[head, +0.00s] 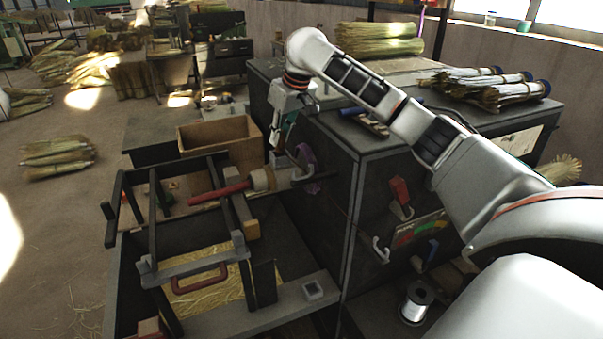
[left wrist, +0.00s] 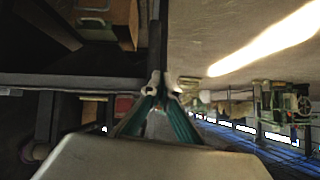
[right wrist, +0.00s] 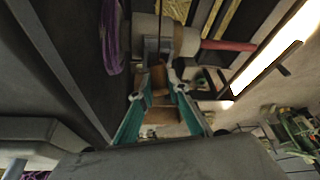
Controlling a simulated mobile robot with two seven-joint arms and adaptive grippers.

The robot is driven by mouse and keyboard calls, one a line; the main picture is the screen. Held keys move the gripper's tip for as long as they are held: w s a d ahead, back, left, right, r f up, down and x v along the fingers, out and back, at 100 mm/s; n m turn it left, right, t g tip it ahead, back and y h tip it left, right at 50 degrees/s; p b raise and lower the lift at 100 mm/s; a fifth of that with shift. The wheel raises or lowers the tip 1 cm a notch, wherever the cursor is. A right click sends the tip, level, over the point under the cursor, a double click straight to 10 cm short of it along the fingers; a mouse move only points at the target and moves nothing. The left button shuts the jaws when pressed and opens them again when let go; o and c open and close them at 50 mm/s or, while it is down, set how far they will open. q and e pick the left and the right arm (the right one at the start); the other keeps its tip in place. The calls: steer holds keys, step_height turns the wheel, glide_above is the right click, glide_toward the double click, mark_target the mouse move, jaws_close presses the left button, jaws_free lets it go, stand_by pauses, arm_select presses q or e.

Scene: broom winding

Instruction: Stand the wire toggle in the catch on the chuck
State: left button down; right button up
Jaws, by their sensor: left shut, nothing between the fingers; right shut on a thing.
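The chuck (head: 262,179) is a pale cylinder with a red handle (head: 222,192) on its left, above the dark frame. It shows in the right wrist view (right wrist: 177,37) with grey metal parts (right wrist: 151,48) in front, perhaps the catch. My right gripper (head: 276,150) is at the chuck's upper right side, pointing down. In the right wrist view its fingers (right wrist: 157,84) are close around a small brown piece (right wrist: 158,77), likely the wire toggle; its lower end is unclear. My left gripper (left wrist: 159,90) shows only in its wrist view, shut and empty, away from the chuck.
A purple coil (head: 306,160) hangs beside the chuck on the dark cabinet (head: 330,215). A wooden box (head: 215,137) stands behind. The dark frame (head: 190,262) and straw tray fill the front left. A wire spool (head: 415,303) sits lower right.

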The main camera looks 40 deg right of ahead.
steer(key=shift+f, duration=0.15)
steer(key=shift+f, duration=0.9)
steer(key=o, duration=0.9)
steer(key=v, duration=1.2)
